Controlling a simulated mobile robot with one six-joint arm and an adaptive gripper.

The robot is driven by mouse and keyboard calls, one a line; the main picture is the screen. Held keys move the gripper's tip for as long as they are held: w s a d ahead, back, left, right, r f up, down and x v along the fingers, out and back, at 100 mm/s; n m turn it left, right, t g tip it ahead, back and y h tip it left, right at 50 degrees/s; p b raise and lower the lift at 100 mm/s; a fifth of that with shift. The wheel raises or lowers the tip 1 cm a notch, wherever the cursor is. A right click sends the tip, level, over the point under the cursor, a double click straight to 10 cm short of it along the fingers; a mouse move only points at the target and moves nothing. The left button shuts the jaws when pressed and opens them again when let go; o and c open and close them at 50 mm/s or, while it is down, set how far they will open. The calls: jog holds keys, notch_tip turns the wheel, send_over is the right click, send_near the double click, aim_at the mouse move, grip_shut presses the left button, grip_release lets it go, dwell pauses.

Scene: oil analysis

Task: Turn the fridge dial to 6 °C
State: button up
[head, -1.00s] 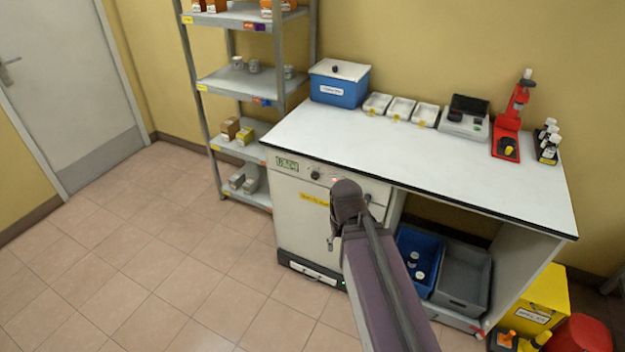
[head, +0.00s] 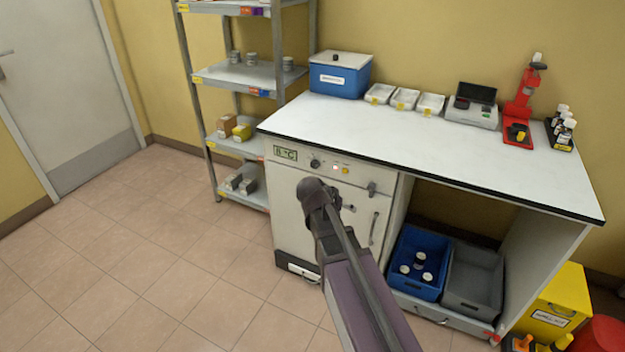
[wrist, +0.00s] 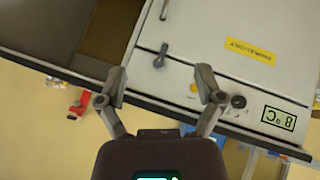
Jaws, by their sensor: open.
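The white fridge (head: 292,215) stands under the left end of the bench. Its display (head: 285,153) reads 8 °C, and it appears upside down in the wrist view (wrist: 279,117). The dark round dial (head: 315,163) is right of the display on the upper panel. In the wrist view the dial (wrist: 238,101) lies just right of my right finger. My gripper (wrist: 161,74) is open and empty, its fingers spread in front of the panel and apart from the dial.
A yellow button (wrist: 194,88) sits beside the dial, close to my right finger. A door latch (wrist: 160,56) is near the fingertips. The bench top (head: 400,135) overhangs the panel. Blue (head: 418,262) and grey (head: 472,280) bins stand right of the fridge. Floor at left is clear.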

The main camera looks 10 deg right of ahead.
jog(key=w+a+f+m+t+h+b, duration=0.2)
jog(key=w+a+f+t+h+b, duration=0.15)
jog(key=w+b, duration=0.5)
jog(key=t+b, duration=0.7)
jog(key=b, duration=0.2)
send_near(313, 165)
jog(key=v, duration=0.4)
jog(key=shift+s, duration=0.15)
jog(key=x, duration=1.3)
jog(key=shift+w+d+f, duration=0.15)
jog(key=shift+w+d, duration=0.1)
jog(key=shift+w, duration=0.05)
jog(key=c, duration=1.1)
jog(key=shift+a, duration=0.35)
jog(key=shift+c, duration=0.2)
jog(key=shift+d, duration=0.3)
